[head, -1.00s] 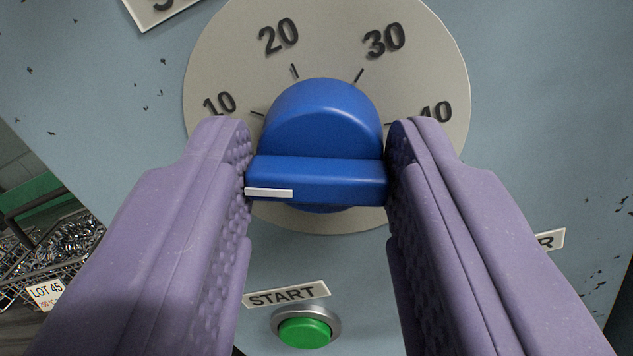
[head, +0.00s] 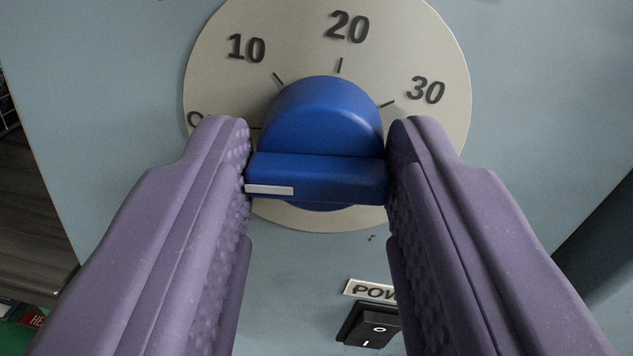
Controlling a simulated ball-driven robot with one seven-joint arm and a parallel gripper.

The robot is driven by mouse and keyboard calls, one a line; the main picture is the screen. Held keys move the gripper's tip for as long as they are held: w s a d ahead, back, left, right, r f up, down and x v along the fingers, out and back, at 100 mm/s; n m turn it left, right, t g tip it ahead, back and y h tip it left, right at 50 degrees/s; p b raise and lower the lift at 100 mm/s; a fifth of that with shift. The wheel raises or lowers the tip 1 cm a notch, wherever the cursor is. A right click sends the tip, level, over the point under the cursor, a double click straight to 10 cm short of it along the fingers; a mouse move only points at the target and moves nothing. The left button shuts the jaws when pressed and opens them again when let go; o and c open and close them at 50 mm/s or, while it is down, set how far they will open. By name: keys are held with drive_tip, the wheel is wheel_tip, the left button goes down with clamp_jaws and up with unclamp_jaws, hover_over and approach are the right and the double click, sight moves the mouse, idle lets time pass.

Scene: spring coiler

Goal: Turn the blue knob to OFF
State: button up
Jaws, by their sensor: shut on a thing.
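The blue knob (head: 321,115) sits on a round beige dial (head: 440,60). My gripper (head: 318,165) is shut on the knob's raised bar, one purple finger on each side. A white pointer line (head: 268,190) on the bar is at its left end, towards the left finger. The dial's printed 10 (head: 246,47), 20 (head: 347,26) and 30 (head: 426,90) show above the knob. A round character like an O or 0 (head: 195,119) is at the left, with a short tick beside the knob. The left finger partly hides that label, so I cannot read it whole or judge exact alignment.
The dial is on a light blue panel (head: 120,110). Below the knob is a black rocker switch (head: 368,328) under a partly hidden label beginning "POW" (head: 370,290). The right finger is close to both. The panel's left edge borders a dark floor area.

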idle(0.4)
drive_tip(key=o, duration=1)
drive_tip(key=shift+s, duration=0.15)
drive_tip(key=s, duration=0.2)
drive_tip(key=s+d+p, duration=0.1)
drive_tip(key=s, duration=0.2)
drive_tip(key=s+p, duration=0.1)
drive_tip(key=s, duration=0.1)
drive_tip(key=shift+s+d+f, duration=0.15)
drive_tip(key=shift+s+f, duration=0.05)
drive_tip(key=shift+s, duration=0.05)
